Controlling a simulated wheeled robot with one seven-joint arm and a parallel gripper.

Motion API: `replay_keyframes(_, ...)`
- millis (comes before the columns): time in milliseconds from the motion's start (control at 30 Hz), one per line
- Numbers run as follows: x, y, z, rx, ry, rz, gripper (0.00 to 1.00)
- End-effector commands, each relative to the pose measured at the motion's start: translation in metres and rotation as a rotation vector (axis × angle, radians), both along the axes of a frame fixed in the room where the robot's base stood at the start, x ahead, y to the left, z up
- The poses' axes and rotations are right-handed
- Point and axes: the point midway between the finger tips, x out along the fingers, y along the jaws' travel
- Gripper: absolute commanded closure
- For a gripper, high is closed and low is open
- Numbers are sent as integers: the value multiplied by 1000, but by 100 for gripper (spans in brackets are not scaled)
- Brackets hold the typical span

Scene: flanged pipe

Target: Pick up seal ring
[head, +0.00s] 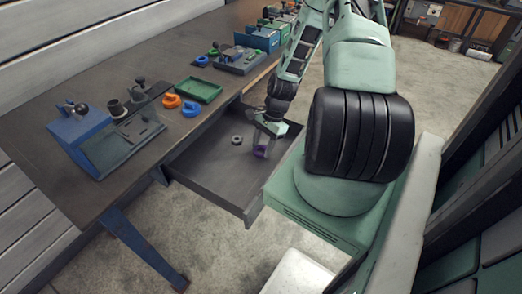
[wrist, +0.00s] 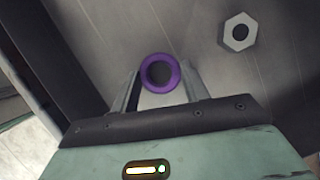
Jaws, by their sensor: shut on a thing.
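The seal ring (wrist: 174,85) is a purple ring with a dark centre, seen between the two fingers of my gripper (wrist: 163,88) in the wrist view. My gripper is shut on it. In the head view my gripper (head: 261,146) reaches down into the open drawer (head: 200,165), near its right side. A purple patch of the seal ring (head: 261,152) shows there, partly hidden by the fingers. I cannot tell whether the ring touches the drawer floor.
A grey hex nut (head: 237,140) lies on the drawer floor, also in the wrist view (wrist: 238,32). Drawer walls stand close to my gripper. On the workbench (head: 75,180) are a green tray (head: 199,90), orange (head: 171,101) and blue (head: 191,109) parts, and a blue fixture (head: 78,125).

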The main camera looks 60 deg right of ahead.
Motion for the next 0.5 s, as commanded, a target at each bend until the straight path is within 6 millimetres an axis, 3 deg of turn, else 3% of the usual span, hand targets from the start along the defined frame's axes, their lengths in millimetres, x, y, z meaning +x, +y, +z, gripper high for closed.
replay_keyframes(267, 0, -1, 9, -2, -1, -1, 76)
replay_keyframes(500, 1, -1, 48, -3, -2, 0, 76)
